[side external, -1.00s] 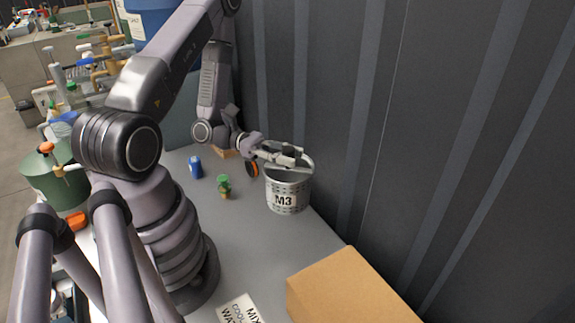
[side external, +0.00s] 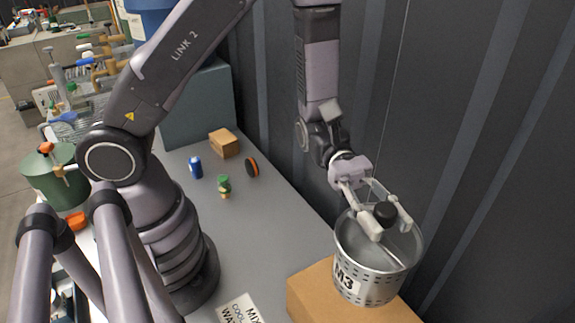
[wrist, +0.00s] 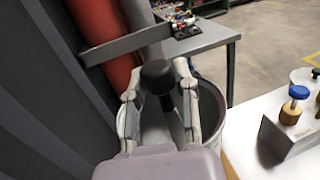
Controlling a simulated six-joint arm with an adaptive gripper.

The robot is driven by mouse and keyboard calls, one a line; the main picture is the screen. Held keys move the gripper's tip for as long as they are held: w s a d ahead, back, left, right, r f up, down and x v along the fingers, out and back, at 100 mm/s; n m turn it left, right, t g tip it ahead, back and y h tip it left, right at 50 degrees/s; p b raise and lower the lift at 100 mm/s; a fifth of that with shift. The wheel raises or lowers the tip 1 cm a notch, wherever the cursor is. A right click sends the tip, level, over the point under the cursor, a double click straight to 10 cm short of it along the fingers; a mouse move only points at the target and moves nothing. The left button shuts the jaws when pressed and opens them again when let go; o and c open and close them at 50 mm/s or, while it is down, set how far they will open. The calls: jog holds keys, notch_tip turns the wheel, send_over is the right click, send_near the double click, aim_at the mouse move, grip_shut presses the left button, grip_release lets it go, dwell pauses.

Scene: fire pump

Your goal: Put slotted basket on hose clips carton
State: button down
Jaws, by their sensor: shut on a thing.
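The slotted basket (side external: 372,262) is a grey metal bucket with rows of slots and an M3 label. My gripper (side external: 384,222) is shut on its black knob, which stands up inside the rim. The basket hangs slightly tilted over the hose clips carton (side external: 312,290), a plain brown box at the front right. It hides part of the carton's top; I cannot tell if they touch. In the wrist view my gripper (wrist: 160,90) has a finger on each side of the black knob, with the basket's rim (wrist: 213,100) around them.
A blue can (side external: 195,167), a small green-topped item (side external: 224,186), an orange-and-black disc (side external: 252,167) and a small brown box (side external: 224,143) stand farther back. A printed sign (side external: 240,310) lies near the front. The ribbed dark wall (side external: 480,150) runs close along the right.

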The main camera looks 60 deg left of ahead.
aim_at(390, 291)
notch_tip(390, 291, down, 8)
jog(key=shift+s+d+r, duration=0.1)
jog(key=shift+r, duration=0.1)
jog(key=shift+f, duration=0.1)
jog(key=c, duration=0.9)
grip_release()
jog(key=shift+o, duration=0.2)
